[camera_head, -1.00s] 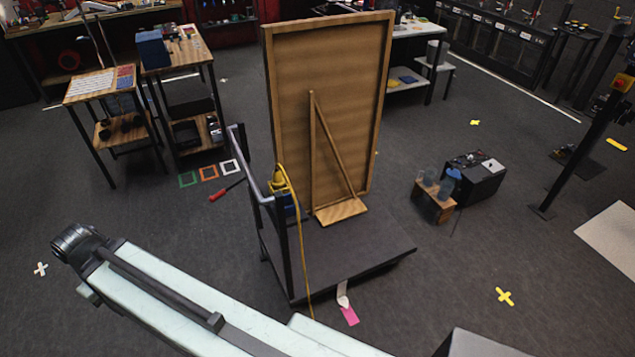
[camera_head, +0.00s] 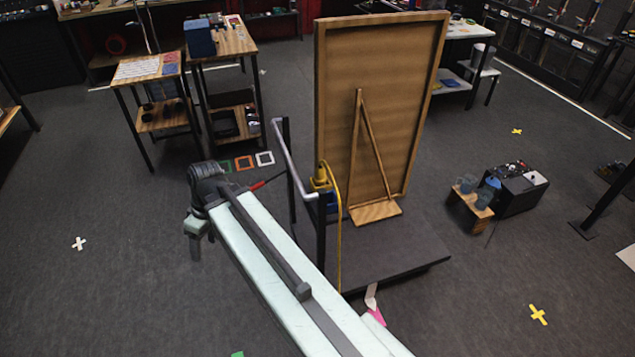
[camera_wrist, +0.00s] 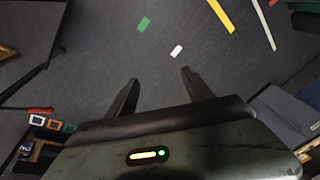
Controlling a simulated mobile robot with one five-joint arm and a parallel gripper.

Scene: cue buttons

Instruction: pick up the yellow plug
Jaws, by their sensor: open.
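In the head view, a small yellow thing (camera_head: 322,177), which looks like the plug, sits at the handle side of the dark flat cart (camera_head: 385,258). A yellow cable (camera_head: 339,235) hangs from it over the cart's edge; its exact shape is too small to tell. My gripper (camera_head: 195,247) hangs at the end of my arm, left of the cart and apart from the plug. In the wrist view my gripper (camera_wrist: 158,82) has its two dark fingers spread, with only floor between them. I cannot make out the plug in the wrist view.
A tall wooden panel (camera_head: 375,100) stands on the cart. The cart's metal handle (camera_head: 290,160) rises between my arm and the plug. A wooden crate (camera_head: 470,209) and black box (camera_head: 518,190) stand right. Small tables (camera_head: 150,68) are behind left.

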